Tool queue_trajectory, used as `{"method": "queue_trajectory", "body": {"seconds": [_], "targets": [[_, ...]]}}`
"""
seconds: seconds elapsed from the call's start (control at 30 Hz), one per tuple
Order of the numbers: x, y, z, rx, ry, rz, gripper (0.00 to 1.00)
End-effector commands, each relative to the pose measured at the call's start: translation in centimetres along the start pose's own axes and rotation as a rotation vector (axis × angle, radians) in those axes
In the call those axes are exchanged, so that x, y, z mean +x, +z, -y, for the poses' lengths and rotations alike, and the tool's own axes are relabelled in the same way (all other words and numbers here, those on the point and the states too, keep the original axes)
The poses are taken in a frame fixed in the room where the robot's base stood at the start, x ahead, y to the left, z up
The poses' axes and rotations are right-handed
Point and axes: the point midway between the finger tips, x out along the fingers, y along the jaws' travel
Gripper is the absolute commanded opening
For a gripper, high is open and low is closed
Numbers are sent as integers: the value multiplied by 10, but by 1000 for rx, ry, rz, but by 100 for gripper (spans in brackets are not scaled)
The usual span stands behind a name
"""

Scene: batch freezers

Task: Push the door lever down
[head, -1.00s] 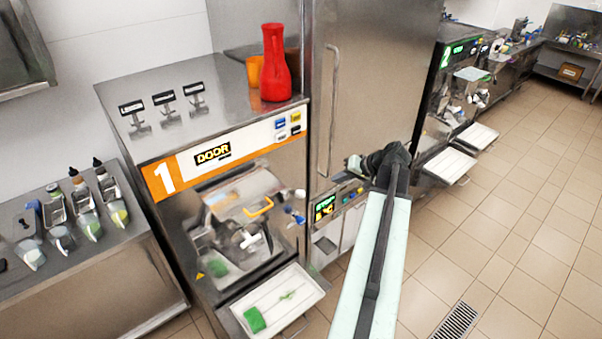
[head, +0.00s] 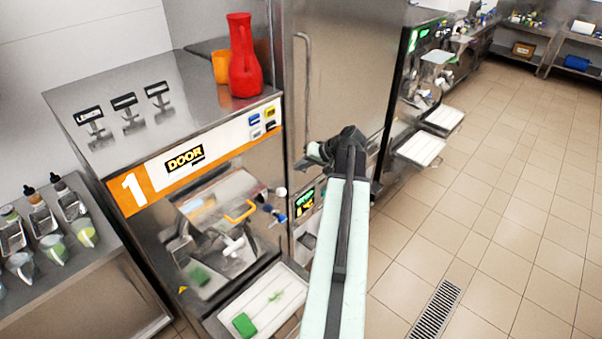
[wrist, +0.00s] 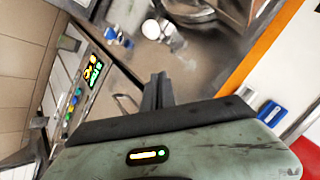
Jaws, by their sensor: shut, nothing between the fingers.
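Freezer 1 (head: 128,193) stands at the left in the head view, marked with an orange band and a DOOR label. Its door has a yellow-orange handle (head: 240,212). A white knob (head: 281,191) sits at the door's upper right; I cannot tell for sure which part is the door lever. A white knob also shows in the wrist view (wrist: 151,29), beyond the fingers. My gripper (head: 313,153) is up and to the right of the knob in the head view, apart from it. In the wrist view my gripper (wrist: 158,82) is shut and empty.
A red jug (head: 243,60) stands on the freezer top. A white tray (head: 262,303) with a green block juts out below the door. A tall steel cabinet (head: 345,70) stands behind my arm. Bottles (head: 42,212) stand on the left counter.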

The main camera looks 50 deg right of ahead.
Motion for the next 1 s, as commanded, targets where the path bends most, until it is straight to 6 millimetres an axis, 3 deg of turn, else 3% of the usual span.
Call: {"method": "queue_trajectory", "body": {"seconds": [0.03, 0.3, 0.4, 0.53, 1.0], "targets": [[19, 3, -6, -1, -1, 1, 0], [76, 3, -6, -1, 0, 1, 0], [74, 25, -3, 1, 1, 0, 0], [75, 36, -2, 1, 1, -1, 0], [75, 39, -2, 2, 0, -3, 0]]}}
